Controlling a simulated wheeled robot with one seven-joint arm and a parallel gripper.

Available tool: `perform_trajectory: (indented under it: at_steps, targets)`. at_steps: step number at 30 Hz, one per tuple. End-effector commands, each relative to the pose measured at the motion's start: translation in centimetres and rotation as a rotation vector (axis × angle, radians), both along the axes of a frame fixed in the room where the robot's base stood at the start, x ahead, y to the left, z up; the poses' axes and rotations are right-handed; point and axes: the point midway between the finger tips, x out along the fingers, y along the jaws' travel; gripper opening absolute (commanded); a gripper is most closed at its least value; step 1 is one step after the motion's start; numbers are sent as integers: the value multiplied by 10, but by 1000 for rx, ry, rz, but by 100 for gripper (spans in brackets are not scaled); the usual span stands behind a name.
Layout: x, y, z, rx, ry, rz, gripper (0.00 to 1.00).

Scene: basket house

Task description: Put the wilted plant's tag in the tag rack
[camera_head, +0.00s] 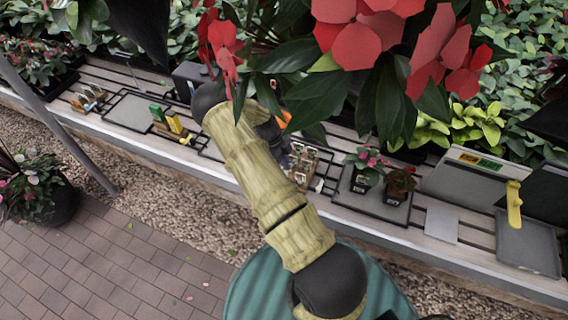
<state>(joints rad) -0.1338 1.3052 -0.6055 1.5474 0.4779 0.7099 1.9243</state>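Two small potted plants stand side by side on the bench tray in the head view. One has upright pink flowers (366,161). The other has reddish-brown leaves (401,182) and looks duller; I cannot tell for sure that it is wilted. Each dark pot has a small pale label on its front, too small to read. A wooden holder with green and yellow upright pieces (170,123) is left of my arm; I cannot tell whether it is the tag rack. My arm crosses the middle of the view; its far end is hidden, and I cannot make out my gripper.
A slatted bench (470,235) runs across the view. A wooden caddy (302,160) is right of my arm. A small wooden tray (88,99) is far left. Red flowers (375,35) hang close overhead.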

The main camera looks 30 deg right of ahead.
Motion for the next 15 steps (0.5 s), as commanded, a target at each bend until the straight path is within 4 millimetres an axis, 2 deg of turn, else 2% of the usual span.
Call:
perform_trajectory:
  at_steps: [15]
  targets:
    - [0, 0, -25, 0, 0, 0, 0]
